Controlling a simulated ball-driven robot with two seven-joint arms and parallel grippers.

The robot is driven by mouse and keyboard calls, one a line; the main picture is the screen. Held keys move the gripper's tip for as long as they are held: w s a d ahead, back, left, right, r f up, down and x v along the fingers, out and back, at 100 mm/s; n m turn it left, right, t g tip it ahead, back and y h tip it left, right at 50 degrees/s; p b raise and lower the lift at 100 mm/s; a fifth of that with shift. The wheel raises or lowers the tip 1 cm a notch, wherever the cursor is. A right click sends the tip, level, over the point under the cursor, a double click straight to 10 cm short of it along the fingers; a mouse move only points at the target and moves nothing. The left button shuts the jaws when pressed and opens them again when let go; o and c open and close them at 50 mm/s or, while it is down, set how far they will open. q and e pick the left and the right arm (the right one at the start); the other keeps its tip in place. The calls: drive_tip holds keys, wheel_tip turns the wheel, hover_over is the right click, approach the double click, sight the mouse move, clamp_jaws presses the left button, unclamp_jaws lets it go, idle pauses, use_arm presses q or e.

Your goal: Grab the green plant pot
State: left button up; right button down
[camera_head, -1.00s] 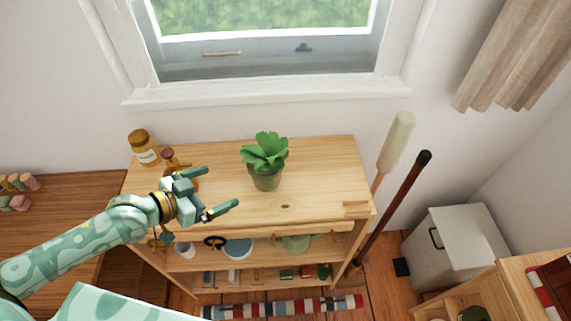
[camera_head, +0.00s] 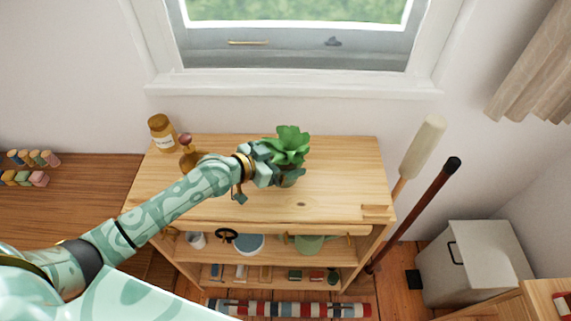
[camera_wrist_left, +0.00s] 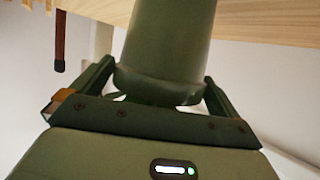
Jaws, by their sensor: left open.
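The green plant pot (camera_head: 291,181) stands upright on the wooden shelf top, with a leafy green plant (camera_head: 289,142) in it. In the head view my left gripper (camera_head: 277,168) is at the pot's left side and hides part of it. In the left wrist view the pot (camera_wrist_left: 168,45) is between the two open fingers of my left gripper (camera_wrist_left: 158,75), one on each side, with gaps still showing. My right gripper is in neither view.
A brown jar (camera_head: 161,133) and an amber bottle (camera_head: 188,155) stand at the back left of the shelf top (camera_head: 345,165). The right half of the top is clear. A mallet (camera_head: 421,145) and a dark-red stick (camera_head: 420,205) lean at its right side.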

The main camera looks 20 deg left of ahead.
use_arm(q)
drive_tip(key=shift+w+d+f, duration=0.3)
drive_tip(key=shift+w, duration=0.15)
drive_tip(key=shift+s+r, duration=0.1)
drive_tip(key=shift+c, duration=0.3)
drive_tip(key=c, duration=1.4)
drive_tip(key=shift+r, duration=0.15)
